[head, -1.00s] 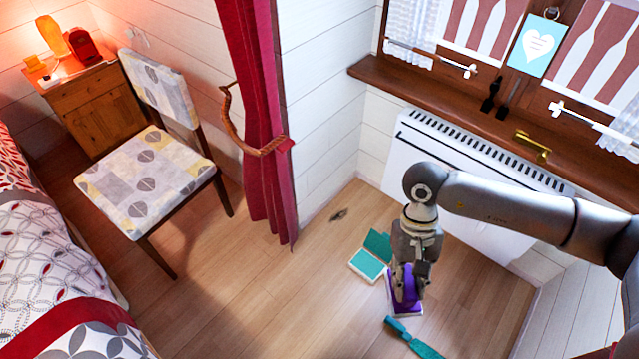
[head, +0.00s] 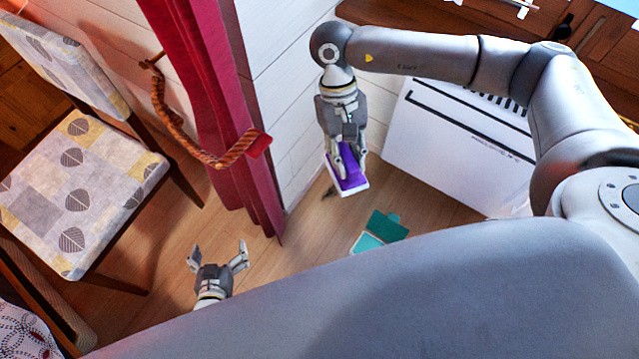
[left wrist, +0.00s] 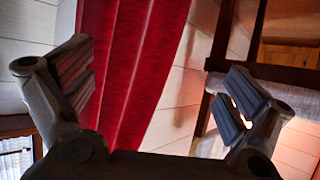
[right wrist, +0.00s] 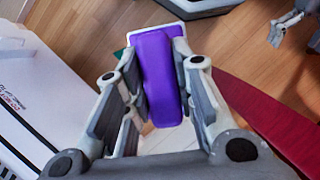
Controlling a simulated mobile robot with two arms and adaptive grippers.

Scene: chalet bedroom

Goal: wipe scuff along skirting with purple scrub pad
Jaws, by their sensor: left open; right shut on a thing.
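The purple scrub pad (head: 350,183) has a white underside and is held in my right gripper (head: 348,168), low beside the white wall's corner. In the right wrist view the purple pad (right wrist: 158,90) sits between the fingers. A small dark mark (head: 328,192) shows at the floor by the wall's foot, partly hidden by the pad. I cannot tell whether the pad touches it. My left gripper (head: 218,257) is open and empty above the floor, left of the curtain's lower end. In the left wrist view its fingers stand wide apart.
A red curtain (head: 215,110) with a rope tieback (head: 185,130) hangs between the grippers. A patterned chair (head: 70,190) stands left. A teal case (head: 376,236) lies on the floor. A white heater (head: 450,140) is at right. My arm covers the lower right.

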